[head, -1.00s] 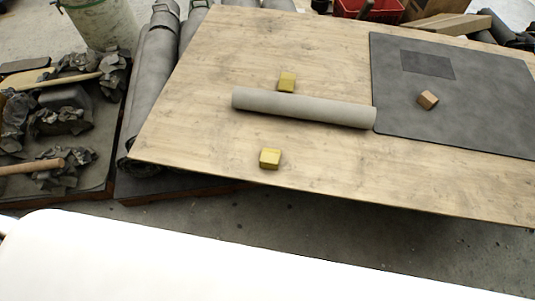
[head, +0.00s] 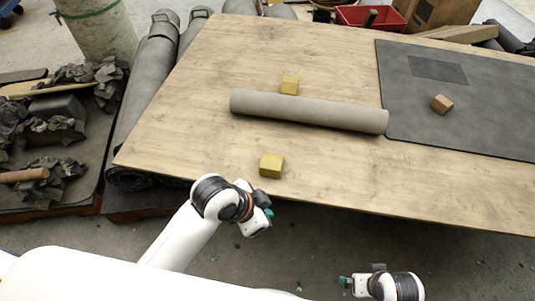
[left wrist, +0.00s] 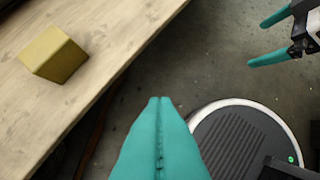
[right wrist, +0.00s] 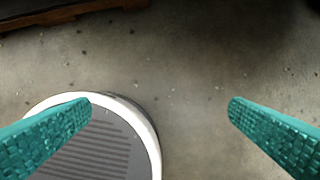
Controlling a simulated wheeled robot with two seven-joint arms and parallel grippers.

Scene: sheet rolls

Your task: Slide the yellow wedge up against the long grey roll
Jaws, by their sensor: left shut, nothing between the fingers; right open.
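The long grey roll (head: 308,111) lies across the wooden table. One yellow wedge-like block (head: 271,165) sits in front of the roll, near the table's front edge, with bare wood between them. It also shows in the left wrist view (left wrist: 54,54). A second yellow block (head: 290,85) stands just behind the roll; I cannot tell if they touch. My left gripper (head: 268,214) is shut and empty, just off the front edge below the near block; its fingertips show pressed together in the left wrist view (left wrist: 160,101). My right gripper (head: 345,282) is open and empty, away from the table (right wrist: 160,104).
A dark grey mat (head: 500,100) covers the table's right side, with a small brown wooden block (head: 442,104) on it. Wood is clear around the near yellow block. Dark rolls (head: 150,80) lie left of the table; a red bin (head: 370,17) stands behind it.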

